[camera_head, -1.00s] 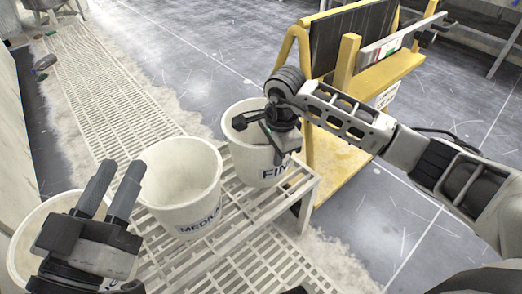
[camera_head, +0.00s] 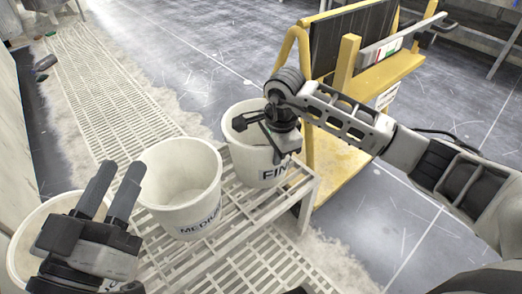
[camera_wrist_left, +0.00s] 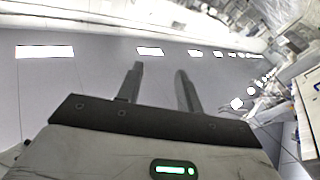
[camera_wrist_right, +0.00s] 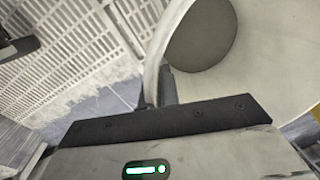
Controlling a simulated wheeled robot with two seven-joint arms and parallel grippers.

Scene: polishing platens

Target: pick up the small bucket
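Three white buckets stand in a row on a slatted grating. The bucket marked FINE (camera_head: 253,166) is at the right end of the row and looks slightly smaller than the MEDIUM bucket (camera_head: 178,190). A third bucket (camera_head: 24,232) at the left is partly hidden by my left gripper. My right gripper (camera_head: 262,135) is at the FINE bucket's rim. In the right wrist view its fingers (camera_wrist_right: 159,90) are close together with the bucket wall (camera_wrist_right: 154,55) between them. My left gripper (camera_head: 108,190) is open and empty above the left bucket; its fingers also show apart in the left wrist view (camera_wrist_left: 158,85).
The white grating (camera_head: 95,95) runs along the wall at left. A yellow rack (camera_head: 345,150) with dark panels stands close behind the FINE bucket and my right arm. Open grey floor (camera_head: 200,50) lies behind the row.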

